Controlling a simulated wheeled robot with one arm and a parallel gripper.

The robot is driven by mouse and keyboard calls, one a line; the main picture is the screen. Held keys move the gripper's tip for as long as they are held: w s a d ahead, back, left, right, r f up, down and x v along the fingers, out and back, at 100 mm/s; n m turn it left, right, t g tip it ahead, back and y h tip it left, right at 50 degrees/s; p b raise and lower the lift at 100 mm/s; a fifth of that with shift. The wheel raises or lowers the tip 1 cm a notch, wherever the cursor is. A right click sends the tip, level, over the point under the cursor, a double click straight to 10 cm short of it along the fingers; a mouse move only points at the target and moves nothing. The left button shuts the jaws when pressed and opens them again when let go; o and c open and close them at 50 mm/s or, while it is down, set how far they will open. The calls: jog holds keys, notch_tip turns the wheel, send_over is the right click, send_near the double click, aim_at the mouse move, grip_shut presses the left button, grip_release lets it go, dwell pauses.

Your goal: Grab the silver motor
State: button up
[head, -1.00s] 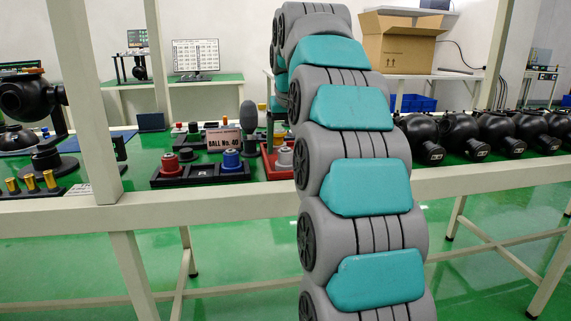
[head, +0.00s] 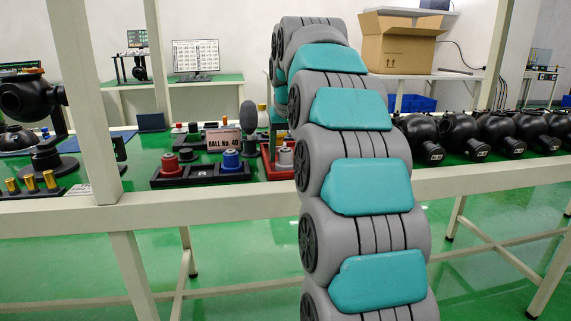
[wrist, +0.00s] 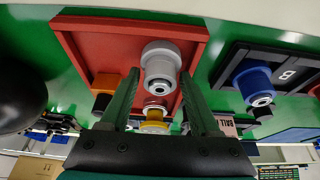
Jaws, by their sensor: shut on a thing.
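In the wrist view the silver motor (wrist: 160,62) sits between the two dark green fingers of my gripper (wrist: 160,78), which are shut on it. The motor is at the red tray (wrist: 85,42); I cannot tell whether it still touches the tray floor. A yellow-topped motor (wrist: 155,126) and an orange motor (wrist: 104,88) are close by. In the head view the silver motor (head: 285,157) shows just left of my arm, by the red tray (head: 273,172). My arm hides most of the gripper there.
A black tray with a blue motor (head: 231,160) and a red motor (head: 170,165) stands left of the red tray, with a "BALL No. 40" sign (head: 224,140) behind. Black spherical housings (head: 462,136) line the right. The table's front beam (head: 240,203) crosses below.

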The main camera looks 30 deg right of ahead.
grip_shut()
jog(key=shift+r, duration=0.15)
